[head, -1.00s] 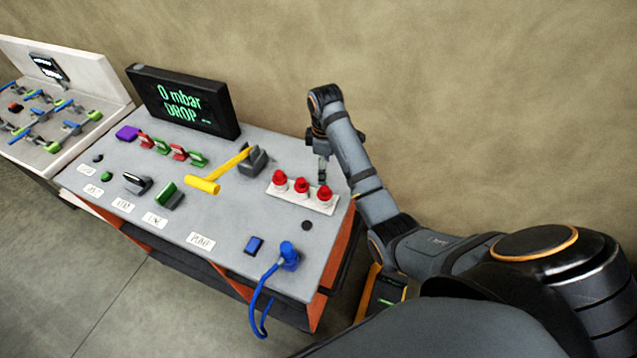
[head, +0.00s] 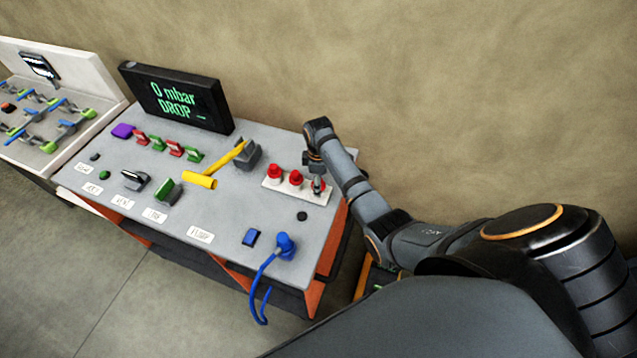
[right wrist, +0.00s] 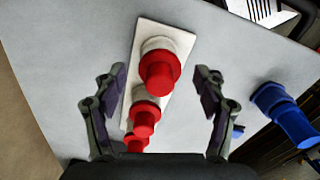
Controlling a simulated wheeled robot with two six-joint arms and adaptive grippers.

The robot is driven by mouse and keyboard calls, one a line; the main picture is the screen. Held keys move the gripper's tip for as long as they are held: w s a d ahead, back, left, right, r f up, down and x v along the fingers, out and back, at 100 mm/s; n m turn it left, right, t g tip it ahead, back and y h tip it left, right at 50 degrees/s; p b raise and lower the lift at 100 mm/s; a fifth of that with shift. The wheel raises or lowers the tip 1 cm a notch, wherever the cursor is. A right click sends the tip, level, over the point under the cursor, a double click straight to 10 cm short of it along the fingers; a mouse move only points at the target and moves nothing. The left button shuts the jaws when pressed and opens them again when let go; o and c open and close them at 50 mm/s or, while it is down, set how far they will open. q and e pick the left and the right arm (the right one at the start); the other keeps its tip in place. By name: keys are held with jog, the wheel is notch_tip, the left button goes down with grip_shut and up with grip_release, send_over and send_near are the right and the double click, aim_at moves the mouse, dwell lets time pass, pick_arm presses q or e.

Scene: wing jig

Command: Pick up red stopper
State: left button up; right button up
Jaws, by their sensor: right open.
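Three red stoppers stand in a row on a white strip (head: 270,187) at the right of the grey panel. They are the left stopper (head: 274,170), the middle stopper (head: 296,177) and the right stopper, partly hidden behind my right gripper (head: 317,185). In the right wrist view, the fingers of my right gripper (right wrist: 160,78) are spread wide, with the nearest red stopper (right wrist: 159,72) between them in the picture. Neither finger appears to touch it. The other two stoppers show below it, the last partly hidden. My left gripper is out of view.
A blue plug with a cable (head: 285,245) and a blue switch (head: 251,237) are at the panel's front right. A yellow lever (head: 200,180) lies left of the stoppers. A black display (head: 176,98) stands at the back, and a wall rises behind.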

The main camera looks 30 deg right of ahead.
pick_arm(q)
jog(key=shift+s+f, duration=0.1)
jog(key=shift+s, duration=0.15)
pick_arm(e)
jog(key=c, duration=1.2)
